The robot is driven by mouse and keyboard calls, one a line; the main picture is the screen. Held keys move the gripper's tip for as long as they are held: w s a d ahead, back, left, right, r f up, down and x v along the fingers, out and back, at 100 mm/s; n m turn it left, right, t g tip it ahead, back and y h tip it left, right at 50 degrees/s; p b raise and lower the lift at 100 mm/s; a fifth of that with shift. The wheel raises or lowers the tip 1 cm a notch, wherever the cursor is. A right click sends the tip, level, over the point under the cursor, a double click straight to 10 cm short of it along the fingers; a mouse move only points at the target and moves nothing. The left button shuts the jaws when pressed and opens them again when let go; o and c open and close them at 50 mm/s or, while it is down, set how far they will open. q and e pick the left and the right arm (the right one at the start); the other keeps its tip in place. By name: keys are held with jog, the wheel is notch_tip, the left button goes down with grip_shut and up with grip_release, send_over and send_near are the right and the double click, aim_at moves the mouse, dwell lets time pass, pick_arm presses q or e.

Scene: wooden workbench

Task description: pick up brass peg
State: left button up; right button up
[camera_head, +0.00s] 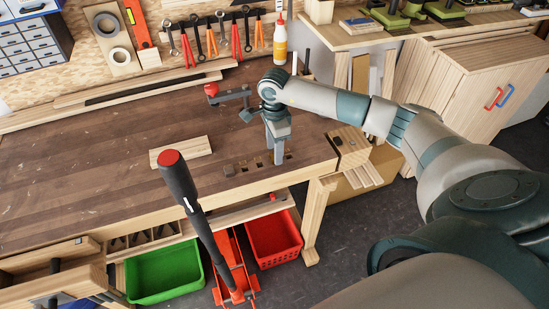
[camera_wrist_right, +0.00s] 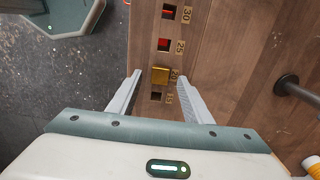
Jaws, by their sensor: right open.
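The brass peg (camera_wrist_right: 160,76) shows in the right wrist view as a gold square block at one of the square holes in the wooden bench, beside the label 20. How far it is seated in the hole I cannot tell. My right gripper (camera_wrist_right: 157,72) is open, its two fingers on either side of the peg in this view, with no clear contact. In the head view my right gripper (camera_head: 278,155) points down at the row of holes near the bench's right end; the peg is not clearly visible there. My left gripper is not in view.
Other square holes (camera_wrist_right: 164,45) line up with the peg. A wooden block (camera_head: 181,152) lies left of the gripper. A red-and-black clamp (camera_head: 212,90) stands behind it. A black handle with a red top (camera_head: 178,185) rises in front of the bench.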

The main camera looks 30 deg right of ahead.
jog(key=shift+f+p, duration=0.3)
jog(key=shift+f, duration=0.85)
grip_shut()
